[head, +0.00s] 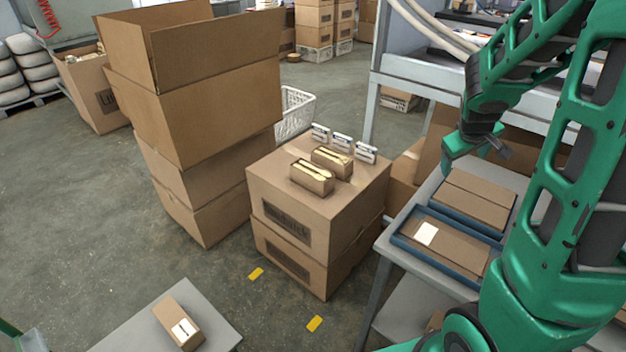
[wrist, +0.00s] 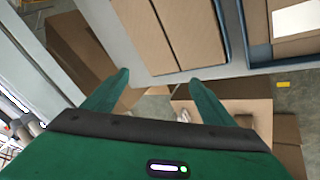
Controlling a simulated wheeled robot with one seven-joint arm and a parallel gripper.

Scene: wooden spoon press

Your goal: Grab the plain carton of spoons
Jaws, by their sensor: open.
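The plain carton (head: 474,197) is a closed brown box with a centre seam and no label. It lies in a blue tray on the grey table at right, and in the wrist view the plain carton (wrist: 172,32) shows just ahead of the fingertips. My gripper (head: 476,153) is above the far side of this carton, apart from it. In the wrist view my gripper (wrist: 160,80) has its two green fingers spread with nothing between them. A similar carton with a white label (head: 427,234) lies in the nearer blue tray.
Another labelled carton (head: 180,324) lies on a low grey table at front left. Two open cartons of spoons (head: 312,178) stand on stacked big boxes (head: 310,215), with small cards behind. A tall box stack (head: 205,130) is at left. A grey shelf frame (head: 420,72) stands behind my arm.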

